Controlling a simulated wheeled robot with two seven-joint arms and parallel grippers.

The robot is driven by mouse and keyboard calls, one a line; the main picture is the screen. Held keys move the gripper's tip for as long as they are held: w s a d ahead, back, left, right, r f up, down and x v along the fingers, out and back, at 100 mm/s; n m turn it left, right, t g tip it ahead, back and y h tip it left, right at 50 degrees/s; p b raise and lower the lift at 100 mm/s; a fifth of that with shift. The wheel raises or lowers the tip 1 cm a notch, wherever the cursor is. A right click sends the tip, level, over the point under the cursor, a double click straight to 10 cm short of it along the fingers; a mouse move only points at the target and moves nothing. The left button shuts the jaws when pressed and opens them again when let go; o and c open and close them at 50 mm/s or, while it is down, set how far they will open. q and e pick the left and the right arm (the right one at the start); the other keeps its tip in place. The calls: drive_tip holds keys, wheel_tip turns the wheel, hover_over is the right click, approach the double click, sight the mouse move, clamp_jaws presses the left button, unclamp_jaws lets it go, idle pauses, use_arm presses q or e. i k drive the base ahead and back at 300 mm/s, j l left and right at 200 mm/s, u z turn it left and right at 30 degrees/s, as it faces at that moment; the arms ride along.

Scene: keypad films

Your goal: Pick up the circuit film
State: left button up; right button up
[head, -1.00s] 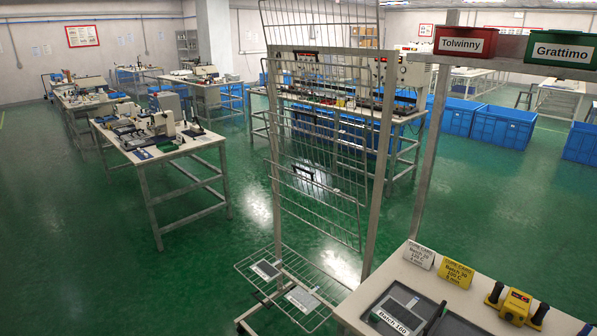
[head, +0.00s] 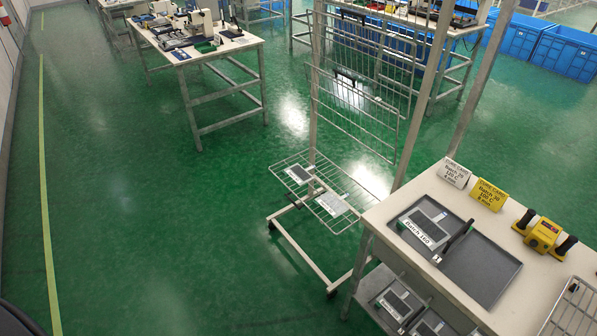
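On the low wire shelf (head: 290,172) of the rack lie two flat pieces. One is a dark panel (head: 299,174) with a pale edge, and the other is a lighter grey sheet (head: 332,203). A grey tray (head: 482,270) on the bench at right holds a flat grey piece (head: 424,218) with a white "Batch 160" label and a dark handle-like bar beside it. I cannot tell which of these flat pieces is the circuit film. Neither gripper shows in the head view.
The bench (head: 400,262) also holds a white card (head: 454,173), a yellow card (head: 488,194) and a yellow device (head: 544,234) with black grips. The green floor at left is clear up to a work table (head: 222,50).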

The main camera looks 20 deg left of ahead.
sight(301, 177)
drive_tip(key=z, duration=0.45)
drive_tip(key=j+z, duration=0.1)
drive_tip(key=z, duration=0.85)
drive_tip(key=k+z, duration=0.1)
drive_tip(key=z, duration=1.3)
drive_tip(key=k+z, duration=0.1)
drive_tip(key=z, duration=0.35)
drive_tip(key=u, duration=3.65)
drive_tip(key=i+j, duration=0.65)
drive_tip(key=i, duration=0.15)
